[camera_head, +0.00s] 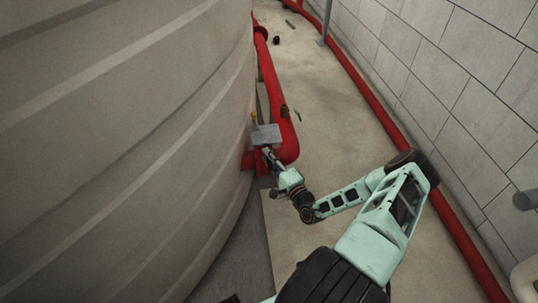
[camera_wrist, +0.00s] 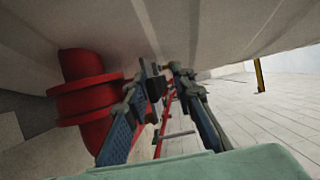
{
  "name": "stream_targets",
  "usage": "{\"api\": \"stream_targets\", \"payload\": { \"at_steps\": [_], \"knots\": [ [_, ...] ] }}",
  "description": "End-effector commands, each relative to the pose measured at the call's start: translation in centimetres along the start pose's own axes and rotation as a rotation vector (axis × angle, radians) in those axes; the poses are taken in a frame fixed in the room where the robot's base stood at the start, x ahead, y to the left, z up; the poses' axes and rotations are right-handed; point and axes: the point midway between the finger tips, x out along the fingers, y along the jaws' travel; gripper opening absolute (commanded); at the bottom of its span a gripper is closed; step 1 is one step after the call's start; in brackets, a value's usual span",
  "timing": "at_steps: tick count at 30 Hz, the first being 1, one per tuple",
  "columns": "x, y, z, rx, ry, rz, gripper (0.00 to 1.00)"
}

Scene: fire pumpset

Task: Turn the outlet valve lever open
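My gripper (camera_head: 268,154) is at the end of my arm, low beside the tank, at a grey box-like part (camera_head: 266,134) near the red outlet pipe (camera_head: 288,147). In the wrist view, the two fingers of my gripper (camera_wrist: 163,76) stand apart, with a gap between them. A dark block (camera_wrist: 155,86) shows at the fingertips, and I cannot tell whether they touch it. A thick red flanged pipe (camera_wrist: 86,97) is left of the fingers in the wrist view. A small yellow part (camera_head: 253,117) is by the grey part. I cannot make out the valve lever clearly.
The large ribbed tank (camera_head: 120,130) fills the left side. A long red pipe (camera_head: 378,108) runs along the block wall (camera_head: 455,80) on the right. The floor (camera_head: 335,120) between is mostly clear, with small dark items (camera_head: 277,40) far off.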

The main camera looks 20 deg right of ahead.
Motion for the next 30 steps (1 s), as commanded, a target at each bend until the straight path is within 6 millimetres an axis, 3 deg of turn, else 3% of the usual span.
{"api": "stream_targets", "payload": {
  "at_steps": [11,18,30],
  "knots": [
    [0.04,0.02,0.16,0.000,0.000,0.000,0.23],
    [0.04,0.02,0.15,0.000,0.000,0.000,0.00],
    [0.03,0.02,0.13,-0.001,0.000,0.000,0.00]
  ]
}}
